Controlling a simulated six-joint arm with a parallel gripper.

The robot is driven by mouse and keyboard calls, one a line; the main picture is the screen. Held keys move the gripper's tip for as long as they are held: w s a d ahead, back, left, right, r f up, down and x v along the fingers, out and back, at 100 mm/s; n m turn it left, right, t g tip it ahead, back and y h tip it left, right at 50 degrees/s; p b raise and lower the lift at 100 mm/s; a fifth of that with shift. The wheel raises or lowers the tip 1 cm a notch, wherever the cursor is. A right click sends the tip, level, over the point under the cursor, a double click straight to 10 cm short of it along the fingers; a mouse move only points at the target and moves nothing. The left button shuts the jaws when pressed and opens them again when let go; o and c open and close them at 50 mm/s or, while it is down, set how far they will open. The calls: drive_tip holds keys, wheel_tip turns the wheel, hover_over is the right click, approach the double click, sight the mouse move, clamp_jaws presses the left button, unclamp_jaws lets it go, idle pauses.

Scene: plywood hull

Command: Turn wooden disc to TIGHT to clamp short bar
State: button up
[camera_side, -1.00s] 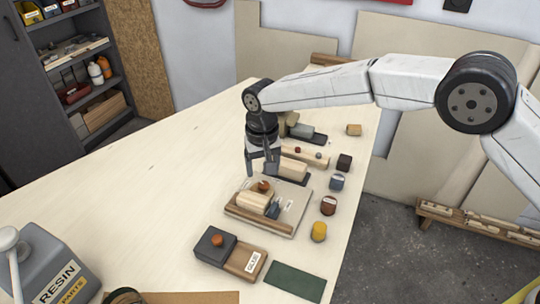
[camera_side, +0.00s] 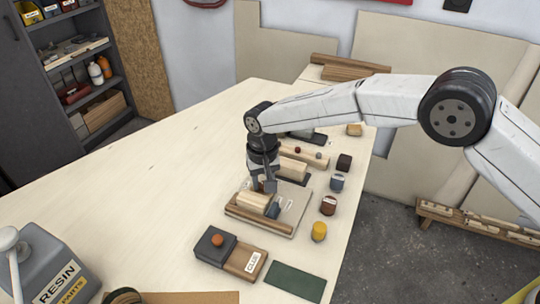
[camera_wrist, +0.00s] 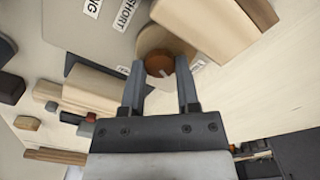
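The wooden disc (camera_wrist: 158,38) is pale tan, with an orange-brown knob (camera_wrist: 158,62) bearing a white mark, in the wrist view. My gripper (camera_wrist: 160,68) is low over it, its two dark fingers on either side of the knob; contact cannot be made out. In the side view my gripper (camera_side: 263,188) hides most of the disc. A pale bar (camera_side: 252,200), seemingly the short bar, lies along a brown rail (camera_side: 258,220) on the fixture board (camera_side: 290,212). It also shows in the wrist view (camera_wrist: 205,22) beside the disc. Labels near the disc are partly hidden.
A dark and brown block with an orange knob and a label (camera_side: 252,262) stands in front. A yellow cylinder (camera_side: 319,231) and several small pieces line the right side. Other bars (camera_side: 305,155) lie behind my gripper.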

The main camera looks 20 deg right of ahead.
clamp_jaws()
drive_tip(key=shift+n, duration=2.4)
drive_tip(key=o, duration=1)
unclamp_jaws()
drive_tip(key=shift+c, duration=0.2)
drive_tip(key=shift+r, duration=0.15)
